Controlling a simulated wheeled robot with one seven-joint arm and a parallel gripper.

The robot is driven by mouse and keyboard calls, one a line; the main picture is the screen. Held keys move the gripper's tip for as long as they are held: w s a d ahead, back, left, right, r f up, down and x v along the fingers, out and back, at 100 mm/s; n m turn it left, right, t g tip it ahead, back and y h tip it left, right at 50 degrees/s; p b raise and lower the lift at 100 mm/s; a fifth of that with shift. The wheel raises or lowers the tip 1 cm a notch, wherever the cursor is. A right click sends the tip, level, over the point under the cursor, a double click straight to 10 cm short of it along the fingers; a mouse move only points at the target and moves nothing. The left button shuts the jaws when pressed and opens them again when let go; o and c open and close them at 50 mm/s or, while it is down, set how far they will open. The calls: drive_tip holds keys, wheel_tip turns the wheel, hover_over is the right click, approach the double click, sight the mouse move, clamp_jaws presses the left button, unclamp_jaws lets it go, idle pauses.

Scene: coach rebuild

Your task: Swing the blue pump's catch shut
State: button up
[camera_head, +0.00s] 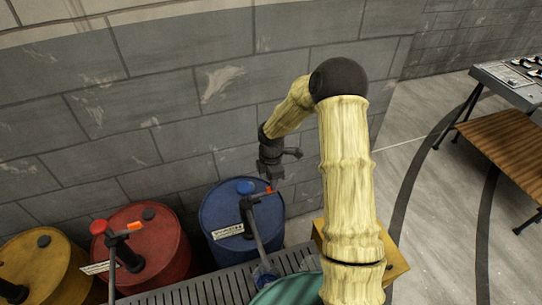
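The blue drum (218,214) stands against the grey block wall. A hand pump (254,230) with a dark grey body and spout rises at its front, and a small orange piece (268,190) sits at its top; I cannot tell whether this is the catch. My gripper (274,182) points down just above the drum's right side, close to the orange piece. I cannot tell whether it touches it. The fingers are small and dark, so their opening is unclear.
A slatted grey grate (215,288) and a green container (290,291) lie in front. A workbench (508,85) and wooden bench (505,140) stand right.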

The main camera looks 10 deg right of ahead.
wheel_tip(320, 180, up, 15)
drive_tip(key=b, duration=0.2)
drive_tip(key=shift+f, duration=0.2)
drive_tip(key=s+d+m+t, duration=0.1)
drive_tip(key=s+m+t, duration=0.1)
drive_tip(key=s+m, duration=1.7)
drive_tip(key=shift+s+r+t, duration=0.3)
drive_tip(key=shift+s+r, duration=0.05)
drive_tip(key=shift+s, duration=0.4)
drive_tip(key=shift+w+d, duration=0.1)
drive_tip(key=shift+d, duration=0.05)
drive_tip(key=shift+d, duration=0.1)
